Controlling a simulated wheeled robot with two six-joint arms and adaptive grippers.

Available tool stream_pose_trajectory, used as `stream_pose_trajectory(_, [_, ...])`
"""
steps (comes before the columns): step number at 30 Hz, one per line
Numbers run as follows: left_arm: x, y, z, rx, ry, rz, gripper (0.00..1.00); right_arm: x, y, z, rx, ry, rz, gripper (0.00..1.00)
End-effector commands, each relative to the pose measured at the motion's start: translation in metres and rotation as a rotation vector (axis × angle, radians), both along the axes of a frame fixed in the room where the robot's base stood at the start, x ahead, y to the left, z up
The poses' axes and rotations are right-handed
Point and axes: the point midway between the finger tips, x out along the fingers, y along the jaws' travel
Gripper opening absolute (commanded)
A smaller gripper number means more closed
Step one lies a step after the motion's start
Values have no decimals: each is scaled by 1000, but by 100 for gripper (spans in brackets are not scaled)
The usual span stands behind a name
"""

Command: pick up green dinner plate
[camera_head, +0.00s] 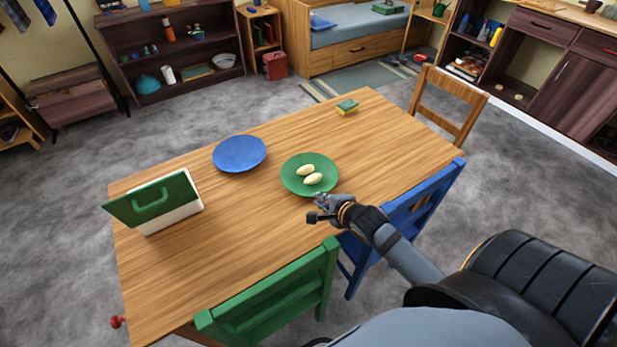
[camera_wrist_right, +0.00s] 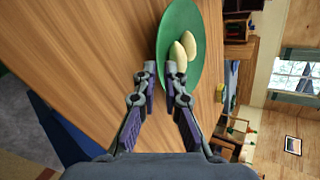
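The green dinner plate (camera_head: 291,184) lies on the wooden table, with two pale yellow oval items (camera_head: 312,178) on it. In the right wrist view the plate (camera_wrist_right: 172,28) is just ahead of the fingertips, and the pale items (camera_wrist_right: 188,45) show on it. My right gripper (camera_head: 318,207) is at the plate's near edge in the head view. In the wrist view its two fingers (camera_wrist_right: 160,72) are apart with a narrow gap and nothing clearly between them. Whether a fingertip touches the rim I cannot tell. My left gripper is not in view.
A blue plate (camera_head: 239,154) lies left of the green one on the table (camera_head: 230,225). A white box with a green lid (camera_head: 165,203) stands at the left, and a sponge (camera_head: 347,106) at the far edge. Blue (camera_head: 425,200) and green (camera_head: 275,300) chairs stand at the near side.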

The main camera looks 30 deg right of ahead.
Motion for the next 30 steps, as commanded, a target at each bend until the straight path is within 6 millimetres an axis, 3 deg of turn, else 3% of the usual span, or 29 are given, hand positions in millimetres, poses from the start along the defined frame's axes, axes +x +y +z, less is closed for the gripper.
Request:
stream_pose_trajectory(3, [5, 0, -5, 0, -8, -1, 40, 14, 0, -11, 2, 0, -3, 9])
stream_pose_trajectory(11, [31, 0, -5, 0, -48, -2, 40, 25, 0, -20, 0, 1, -1, 9])
stream_pose_trajectory(18, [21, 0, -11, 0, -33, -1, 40, 54, 1, -43, 1, 1, 0, 9])
stream_pose_trajectory(26, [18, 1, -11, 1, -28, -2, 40, 57, 1, -45, -1, 2, 2, 9])
stream_pose_trajectory(28, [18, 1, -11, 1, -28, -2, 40, 57, 1, -45, -1, 2, 2, 1])
stream_pose_trajectory(30, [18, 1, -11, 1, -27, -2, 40, 57, 1, -45, -1, 2, 2, 0])
